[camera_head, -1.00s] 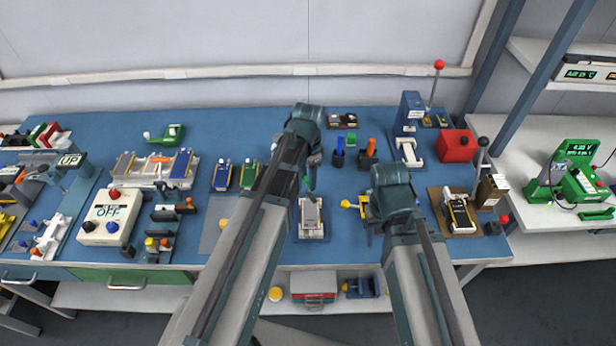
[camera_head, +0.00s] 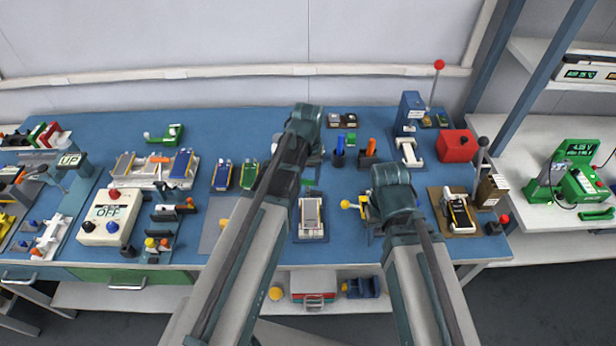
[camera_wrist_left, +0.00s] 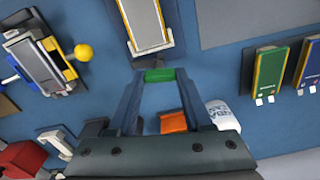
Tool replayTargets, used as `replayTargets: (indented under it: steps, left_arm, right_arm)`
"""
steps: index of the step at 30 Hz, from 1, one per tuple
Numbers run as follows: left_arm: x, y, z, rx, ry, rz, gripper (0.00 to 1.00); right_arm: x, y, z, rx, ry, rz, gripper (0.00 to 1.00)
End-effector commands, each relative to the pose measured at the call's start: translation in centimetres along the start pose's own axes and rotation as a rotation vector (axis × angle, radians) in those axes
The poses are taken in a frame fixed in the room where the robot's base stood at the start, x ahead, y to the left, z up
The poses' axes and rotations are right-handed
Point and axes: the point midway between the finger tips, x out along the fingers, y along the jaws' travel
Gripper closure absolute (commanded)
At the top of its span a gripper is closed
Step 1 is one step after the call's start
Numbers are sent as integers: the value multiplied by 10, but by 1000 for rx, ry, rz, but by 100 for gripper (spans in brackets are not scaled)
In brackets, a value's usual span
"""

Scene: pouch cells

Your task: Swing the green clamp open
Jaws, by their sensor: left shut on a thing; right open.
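The green clamp piece (camera_head: 309,183) shows at the far end of a small fixture (camera_head: 310,228) that carries a flat pale cell. In the left wrist view the clamp piece (camera_wrist_left: 160,75) is a short green bar between my left fingertips, at the end of the yellow-edged fixture (camera_wrist_left: 165,38). My left gripper (camera_wrist_left: 161,82) is shut on it; in the head view my left wrist partly hides this grip. My right gripper (camera_head: 370,236) is open, low beside a fixture with a yellow knob (camera_head: 346,204), and its fingers are partly hidden by my arm.
Blue-handled (camera_head: 339,145) and orange-handled (camera_head: 370,146) tools stand behind the fixture. Blue and green cell holders (camera_head: 222,174) lie to the left. A red box (camera_head: 456,146) and a blue press (camera_head: 411,112) stand at the right.

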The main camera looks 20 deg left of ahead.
Motion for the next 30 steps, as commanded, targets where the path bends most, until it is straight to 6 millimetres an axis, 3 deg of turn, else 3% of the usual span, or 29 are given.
replayTargets:
  steps: [12, 29, 30]
  left_arm:
    - [0, 0, 0, -173, 0, 0, 100]
    - [0, 0, 0, -200, 0, 0, 100]
    - [0, 0, 0, -200, 0, 0, 46]
  right_arm:
    - [0, 0, 0, 0, 0, 0, 50]
    - [0, 0, 0, 0, 0, 0, 50]
    - [0, 0, 0, 0, 0, 0, 50]
